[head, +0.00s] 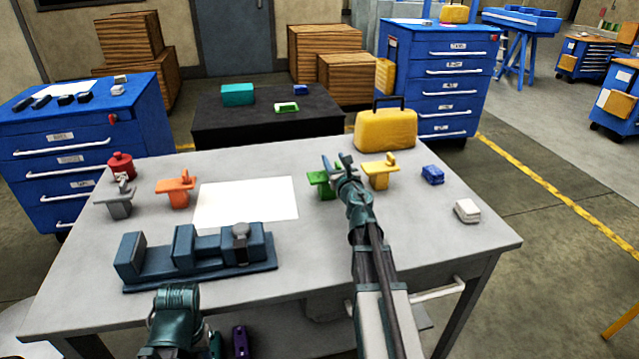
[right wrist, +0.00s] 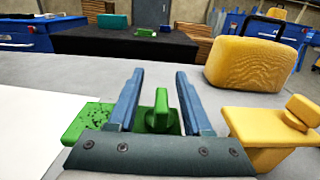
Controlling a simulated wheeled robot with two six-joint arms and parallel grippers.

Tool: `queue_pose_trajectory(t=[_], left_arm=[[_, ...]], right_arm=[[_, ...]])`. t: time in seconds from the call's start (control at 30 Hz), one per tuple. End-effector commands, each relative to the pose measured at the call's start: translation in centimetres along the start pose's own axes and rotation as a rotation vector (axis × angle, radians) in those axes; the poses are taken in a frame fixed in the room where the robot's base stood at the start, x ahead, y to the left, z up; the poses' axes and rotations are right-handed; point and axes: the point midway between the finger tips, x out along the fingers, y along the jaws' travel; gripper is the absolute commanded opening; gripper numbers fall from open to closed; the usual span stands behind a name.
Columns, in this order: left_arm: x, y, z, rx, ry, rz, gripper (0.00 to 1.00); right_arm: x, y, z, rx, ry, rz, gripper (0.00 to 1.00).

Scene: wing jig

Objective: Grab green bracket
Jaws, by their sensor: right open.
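The green bracket (head: 318,180) stands on the grey table, right of the white sheet. In the right wrist view the green bracket (right wrist: 92,118) has its upright knob between my two blue fingers, with a gap showing on each side. My right gripper (head: 338,160) is open over the bracket, and it also shows in the right wrist view (right wrist: 158,100). The lower part of the bracket is hidden by my gripper. My left arm shows at the bottom of the head view, but its fingers are not visible.
A yellow bracket (head: 381,172) stands close to the right of my right gripper. A yellow case (head: 385,130) is behind it. An orange bracket (head: 176,190), a grey bracket (head: 118,204) and a blue-grey vise (head: 195,258) are left. The white sheet (head: 246,203) is bare.

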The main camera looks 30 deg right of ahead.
Motion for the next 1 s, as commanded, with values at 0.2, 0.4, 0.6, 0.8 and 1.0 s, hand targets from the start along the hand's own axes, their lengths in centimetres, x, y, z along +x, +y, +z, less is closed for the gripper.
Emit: queue_pose_trajectory(t=[0.2, 0.4, 0.6, 0.8, 1.0], left_arm=[[0.0, 0.01, 0.01, 0.0, 0.0, 0.0, 0.5], [0.0, 0.01, 0.01, 0.0, 0.0, 0.0, 0.5], [0.0, 0.01, 0.01, 0.0, 0.0, 0.0, 0.5], [0.0, 0.01, 0.01, 0.0, 0.0, 0.0, 0.5], [0.0, 0.01, 0.01, 0.0, 0.0, 0.0, 0.5]], right_arm=[[-0.05, 0.0, 0.0, 0.0, 0.0, 0.0, 0.43], [-0.05, 0.03, 0.0, 0.0, 0.0, 0.0, 0.07], [-0.06, 0.03, 0.0, 0.0, 0.0, 0.0, 0.0], [-0.06, 0.04, 0.0, 0.0, 0.0, 0.0, 0.0], [-0.06, 0.04, 0.0, 0.0, 0.0, 0.0, 0.0]])
